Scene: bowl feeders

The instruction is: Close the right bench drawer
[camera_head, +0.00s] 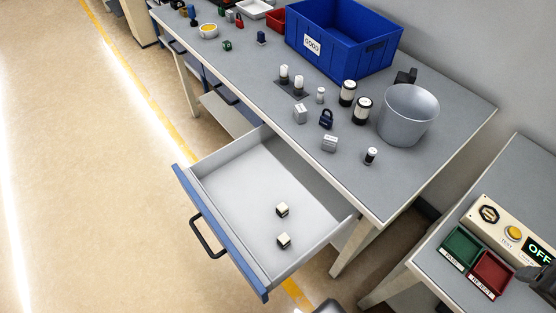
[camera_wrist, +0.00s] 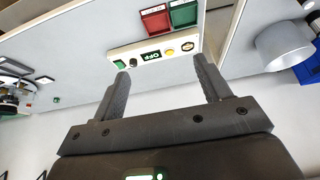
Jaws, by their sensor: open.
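The right bench drawer (camera_head: 255,193) is pulled far out from under the grey bench in the head view. It has a blue front (camera_head: 213,232) with a black bar handle (camera_head: 205,238) facing left. Two small white-and-black blocks lie inside, one (camera_head: 282,210) near the middle and one (camera_head: 284,240) nearer the front. My gripper (camera_wrist: 165,82) shows in the wrist view with its two dark fingers wide apart and nothing between them. It points toward the panel table and is away from the drawer, which does not show in the wrist view.
The bench top (camera_head: 440,125) carries a blue crate (camera_head: 345,40), a grey bucket (camera_head: 408,115) and several small parts. At lower right, another table holds a control panel (camera_head: 513,232), a green tray (camera_head: 461,248) and a red tray (camera_head: 492,273). The floor left of the drawer (camera_head: 100,200) is clear.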

